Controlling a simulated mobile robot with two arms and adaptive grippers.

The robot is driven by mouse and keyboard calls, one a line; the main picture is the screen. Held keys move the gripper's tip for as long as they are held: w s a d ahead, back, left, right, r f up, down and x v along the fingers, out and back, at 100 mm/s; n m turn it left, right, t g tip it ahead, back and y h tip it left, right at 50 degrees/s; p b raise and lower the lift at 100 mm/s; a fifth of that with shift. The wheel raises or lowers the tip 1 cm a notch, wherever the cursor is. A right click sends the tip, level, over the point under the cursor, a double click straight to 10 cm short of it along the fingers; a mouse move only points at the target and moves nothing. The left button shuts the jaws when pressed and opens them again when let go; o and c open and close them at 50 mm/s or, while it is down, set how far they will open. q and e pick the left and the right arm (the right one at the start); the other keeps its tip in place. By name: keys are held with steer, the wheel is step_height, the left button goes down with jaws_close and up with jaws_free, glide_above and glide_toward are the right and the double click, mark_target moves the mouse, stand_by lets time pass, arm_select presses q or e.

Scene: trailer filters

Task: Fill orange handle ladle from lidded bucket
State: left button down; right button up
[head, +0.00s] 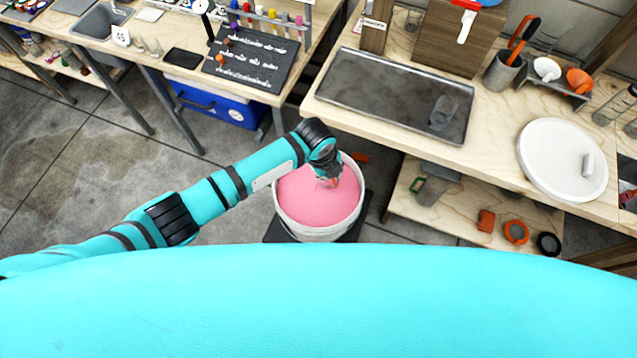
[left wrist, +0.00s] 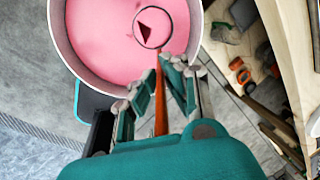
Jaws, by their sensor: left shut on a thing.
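My left gripper (left wrist: 160,88) is shut on the orange handle of the ladle (left wrist: 159,110). In the head view the left gripper (head: 330,180) is over the bucket, pointing down. In the left wrist view the ladle's round bowl (left wrist: 153,40) lies within the bucket's opening, against the pink. Pink shows inside its rim with a dark triangular patch; I cannot tell how full it is. A round white lid (head: 548,170) with a handle lies on the right bench. My right gripper is not in view.
The right bench (head: 500,95) carries a grey metal tray (head: 350,95), a utensil cup (head: 502,72) and a small rack. A blue cooler (head: 215,103) sits under the left bench. The bucket stands on a dark base between the benches. My own body covers the bottom.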

arm_select(q)
steer(key=shift+s+a+t+h, duration=0.6)
steer(key=shift+a+h, duration=0.1)
steer(key=shift+a, duration=0.05)
stand_by(1.4)
steer(key=shift+s+a+h, duration=0.3)
steer(key=shift+a, duration=0.15)
stand_by(0.7)
